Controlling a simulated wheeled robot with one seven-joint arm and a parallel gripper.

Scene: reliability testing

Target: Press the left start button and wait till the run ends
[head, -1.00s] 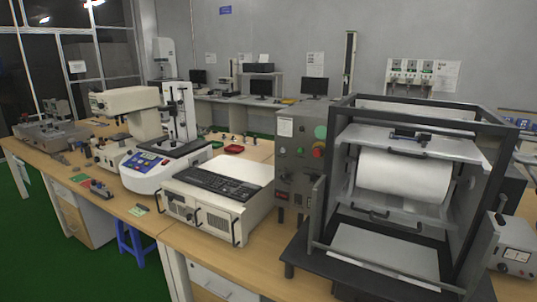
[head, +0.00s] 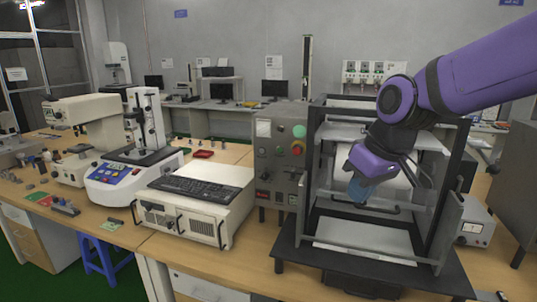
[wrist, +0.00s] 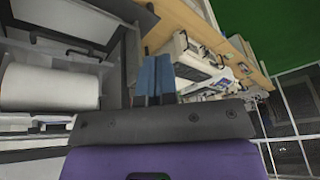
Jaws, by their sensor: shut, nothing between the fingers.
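A grey control panel (head: 266,160) stands on the bench, left of a dark open-framed machine (head: 311,190) with a white roller. The panel carries a round green button or lamp (head: 299,131), a red knob (head: 297,149) below it, and small dark controls. I cannot tell which control is the left start button. My gripper (head: 360,188) is shut and empty, in front of the machine's roller, to the right of the panel and apart from it. In the wrist view its blue fingers (wrist: 153,78) are together, with the white roller (wrist: 50,87) at left.
A white case (head: 195,208) with a black keyboard (head: 195,188) on top stands left of the panel. A white tester (head: 130,175) with a blue keypad is further left. The machine's frame surrounds my gripper closely. A meter box (head: 473,232) stands at right.

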